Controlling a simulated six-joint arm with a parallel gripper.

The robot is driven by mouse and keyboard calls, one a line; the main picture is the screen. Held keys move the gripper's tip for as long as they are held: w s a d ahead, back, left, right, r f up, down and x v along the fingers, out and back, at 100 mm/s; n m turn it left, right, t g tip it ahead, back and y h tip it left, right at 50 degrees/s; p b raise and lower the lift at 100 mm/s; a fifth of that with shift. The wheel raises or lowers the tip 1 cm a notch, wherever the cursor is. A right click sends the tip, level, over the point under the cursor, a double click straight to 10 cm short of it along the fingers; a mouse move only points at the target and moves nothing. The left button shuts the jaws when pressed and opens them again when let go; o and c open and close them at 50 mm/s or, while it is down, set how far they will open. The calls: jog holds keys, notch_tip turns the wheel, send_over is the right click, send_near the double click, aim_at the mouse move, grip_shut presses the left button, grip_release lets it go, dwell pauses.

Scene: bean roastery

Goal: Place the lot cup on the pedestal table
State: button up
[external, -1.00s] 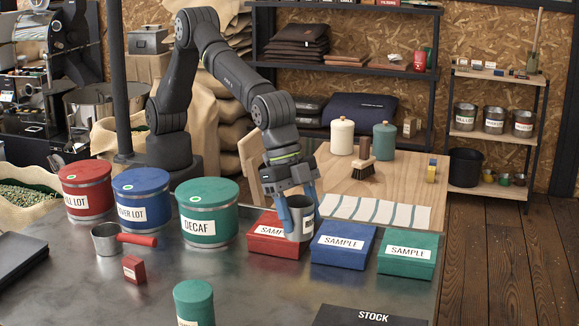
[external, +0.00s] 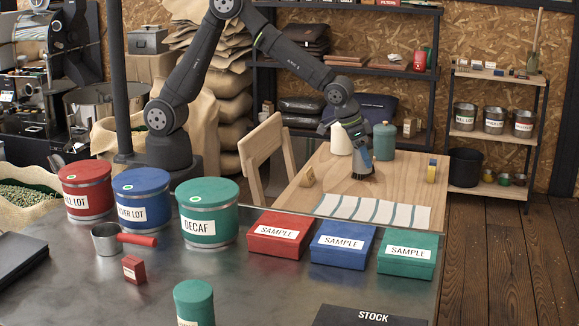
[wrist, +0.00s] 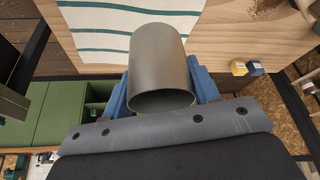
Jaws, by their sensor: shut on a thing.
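The lot cup is a plain grey metal cup (wrist: 158,62), clear in the wrist view between two blue fingers. My gripper (external: 357,146) is shut on it. I cannot tell whether the cup touches the tabletop.
A striped cloth (external: 375,212) lies at the table's near edge. A chair (external: 262,160) is left. Sample boxes (external: 342,246) line the metal bench.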

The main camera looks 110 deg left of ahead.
jog(key=s+a+f+n+y, duration=0.1)
jog(key=s+a+n, duration=0.1)
jog(key=s+a, duration=0.3)
jog(key=s+a+f+n, duration=0.1)
jog(key=s+a, duration=0.1)
jog(key=a, duration=0.5)
jog(key=n+g, duration=0.1)
jog(key=n, duration=0.2)
send_over(333, 167)
jog(key=s+d, duration=0.1)
jog(key=d, duration=0.1)
jog(key=shift+y, duration=0.4)
jog(key=f, duration=0.7)
jog(key=shift+s+d+f, duration=0.1)
jog(key=shift+s+f, duration=0.1)
jog(key=shift+f, duration=0.2)
jog(key=shift+s+a+f, duration=0.1)
jog(key=shift+a+f, duration=0.2)
jog(key=shift+f, duration=1.85)
jog(key=shift+f, duration=0.15)
jog(key=o, duration=1)
jog(key=shift+o, duration=0.2)
